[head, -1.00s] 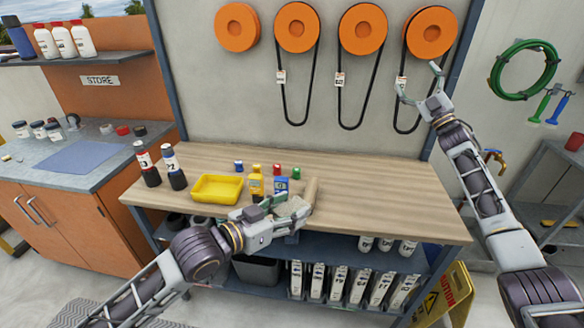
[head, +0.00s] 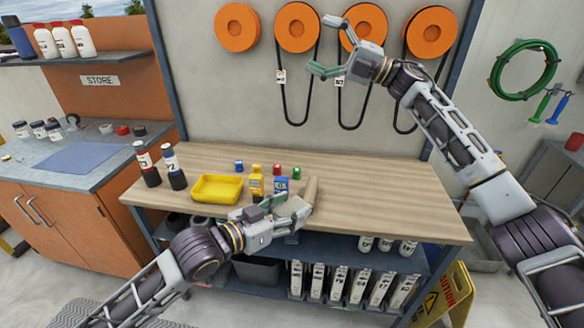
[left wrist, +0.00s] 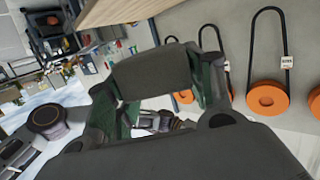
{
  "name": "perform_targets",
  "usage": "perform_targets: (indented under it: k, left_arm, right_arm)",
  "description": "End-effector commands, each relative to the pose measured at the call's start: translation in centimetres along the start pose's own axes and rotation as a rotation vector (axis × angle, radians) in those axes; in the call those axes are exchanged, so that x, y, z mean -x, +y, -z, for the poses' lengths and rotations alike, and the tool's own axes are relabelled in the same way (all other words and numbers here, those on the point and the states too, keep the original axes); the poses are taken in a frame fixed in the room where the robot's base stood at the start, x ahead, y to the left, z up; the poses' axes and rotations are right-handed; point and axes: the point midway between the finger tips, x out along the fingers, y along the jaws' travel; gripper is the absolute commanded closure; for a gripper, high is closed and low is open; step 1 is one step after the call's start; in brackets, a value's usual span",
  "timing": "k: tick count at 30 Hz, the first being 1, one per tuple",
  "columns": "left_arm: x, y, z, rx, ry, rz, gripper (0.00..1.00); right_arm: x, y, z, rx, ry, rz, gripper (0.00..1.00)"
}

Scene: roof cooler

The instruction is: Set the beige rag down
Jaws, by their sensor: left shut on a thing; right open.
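The beige rag (head: 311,190) shows as a tan upright piece at the fingers of my left gripper (head: 296,207), at the front edge of the workbench. The left gripper is shut on it; its fingers hide part of the rag. In the left wrist view, a dark, shaded slab (left wrist: 150,75) sits between the green-padded fingers, likely the rag. My right gripper (head: 324,46) is open and empty, raised in front of the wall between the orange reels.
The wooden workbench (head: 390,212) is clear on its right side. A yellow tray (head: 217,188), a yellow bottle (head: 256,182), a blue container (head: 281,184), small coloured caps and two dark bottles (head: 174,167) stand to the left. Orange reels (head: 431,33) hang above.

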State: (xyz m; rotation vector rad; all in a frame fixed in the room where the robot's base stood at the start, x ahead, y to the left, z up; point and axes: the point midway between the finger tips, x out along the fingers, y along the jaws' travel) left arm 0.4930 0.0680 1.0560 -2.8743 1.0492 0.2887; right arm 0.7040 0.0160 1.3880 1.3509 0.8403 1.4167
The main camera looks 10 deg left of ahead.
Motion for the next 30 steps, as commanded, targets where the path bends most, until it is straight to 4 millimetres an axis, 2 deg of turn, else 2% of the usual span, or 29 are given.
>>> perform_targets:
  k: [1,6,15,22,30]
  left_arm:
    - [0.0,0.0,0.0,0.0,0.0,0.0,0.7]
    - [0.0,0.0,0.0,0.0,0.0,0.0,0.7]
    - [0.0,0.0,0.0,0.0,0.0,0.0,0.7]
    - [0.0,0.0,0.0,0.0,0.0,0.0,0.7]
    - [0.0,0.0,0.0,0.0,0.0,0.0,0.7]
  right_arm:
    - [-1.3,-0.1,1.5,0.023,0.045,0.033,0.13]
    - [-4.7,-1.4,6.0,0.086,0.186,0.15,0.13]
    - [-8.1,-4.8,13.4,0.197,0.417,0.377,0.13]
    - [-8.7,-7.9,18.1,0.277,0.577,0.567,0.13]
    - [-7.4,-11.7,21.9,0.367,0.742,0.812,0.13]
